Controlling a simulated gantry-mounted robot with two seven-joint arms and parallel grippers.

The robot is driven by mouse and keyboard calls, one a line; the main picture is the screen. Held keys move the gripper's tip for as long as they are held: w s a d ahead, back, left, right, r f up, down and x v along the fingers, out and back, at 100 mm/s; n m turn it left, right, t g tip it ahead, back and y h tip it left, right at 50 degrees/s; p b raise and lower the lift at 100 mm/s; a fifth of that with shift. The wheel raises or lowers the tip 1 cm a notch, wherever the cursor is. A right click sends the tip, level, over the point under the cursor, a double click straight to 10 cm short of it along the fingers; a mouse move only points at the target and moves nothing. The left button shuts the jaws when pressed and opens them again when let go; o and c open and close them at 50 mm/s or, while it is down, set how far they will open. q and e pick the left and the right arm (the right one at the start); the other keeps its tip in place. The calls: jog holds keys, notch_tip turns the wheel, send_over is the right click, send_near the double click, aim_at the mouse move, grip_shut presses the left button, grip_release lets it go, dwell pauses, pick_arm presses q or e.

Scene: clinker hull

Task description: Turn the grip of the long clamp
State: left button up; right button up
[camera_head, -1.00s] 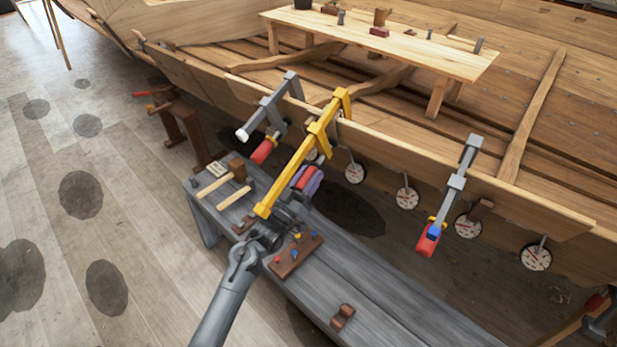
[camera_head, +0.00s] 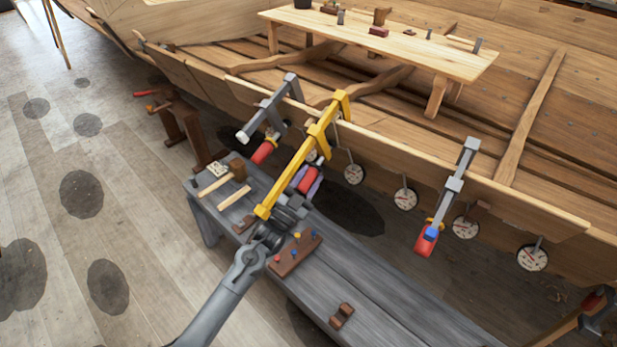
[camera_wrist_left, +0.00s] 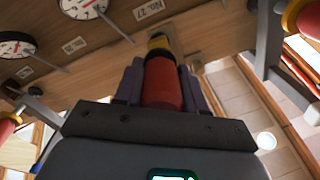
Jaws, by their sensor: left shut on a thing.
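The long clamp (camera_head: 302,152) has a yellow bar and hangs on the hull's top plank, its bar slanting down over the grey bench. Its red grip (camera_head: 308,179) sits low beside the bar. My left gripper (camera_head: 309,182) has purple fingers and is shut on this grip, one finger on each side. In the left wrist view the red grip (camera_wrist_left: 162,85) stands between the two fingers, with a yellow collar beyond it. The bar partly hides the gripper in the head view. My right gripper is in no view.
A grey clamp with a red grip (camera_head: 264,152) stands close on the left, another (camera_head: 425,243) on the right. Round dials (camera_head: 405,199) hang along the hull. The grey bench (camera_head: 375,310) below holds wooden tools and a peg block (camera_head: 296,254). Floor at left is open.

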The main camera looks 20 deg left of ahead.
pick_arm(q)
jog(key=m, duration=0.4)
jog(key=shift+m, duration=2.5)
jog(key=o, duration=1.1)
jog(key=shift+c, duration=0.2)
jog(key=shift+p, duration=0.3)
